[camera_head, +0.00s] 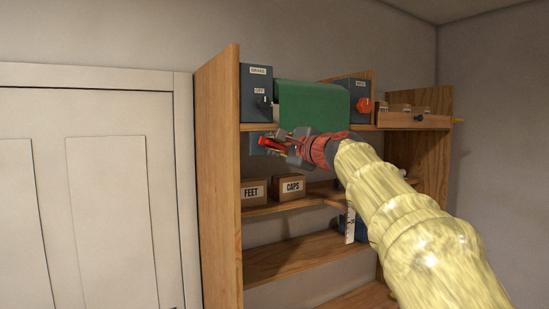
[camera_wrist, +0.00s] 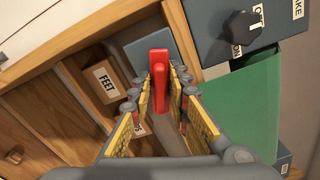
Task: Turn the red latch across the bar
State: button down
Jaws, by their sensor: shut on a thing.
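The red latch (camera_wrist: 159,80) stands out in the middle of the wrist view, its long side running up and down the picture. In the head view a red piece of it (camera_head: 271,143) shows at my gripper's tip, under the upper shelf. My gripper (camera_head: 284,148) reaches in from the right and is shut on the latch, with one yellow-padded finger on each side of it in the wrist view. A blue-grey plate (camera_wrist: 132,47) lies behind the latch. I cannot make out the bar clearly; the fingers hide part of this area.
Above are a dark switch box (camera_head: 256,93), a green cloth or panel (camera_head: 312,104) and a box with a red knob (camera_head: 360,100). Below, cartons marked FEET (camera_head: 253,192) and CAPS (camera_head: 288,188) stand on a shelf. The wooden side panel (camera_head: 218,180) is close on the left.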

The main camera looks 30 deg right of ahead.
jog(key=shift+f+n+b, duration=0.15)
jog(key=shift+n+b, duration=0.7)
jog(key=shift+n, duration=0.15)
jog(key=shift+f+n+b, duration=0.15)
jog(key=shift+n+b, duration=0.65)
jog(key=shift+n, duration=0.2)
jog(key=c, duration=1.9)
grip_release()
jog(key=shift+w+r, duration=0.1)
jog(key=s, duration=1.2)
jog(key=shift+d, duration=0.2)
jog(key=shift+n, duration=0.4)
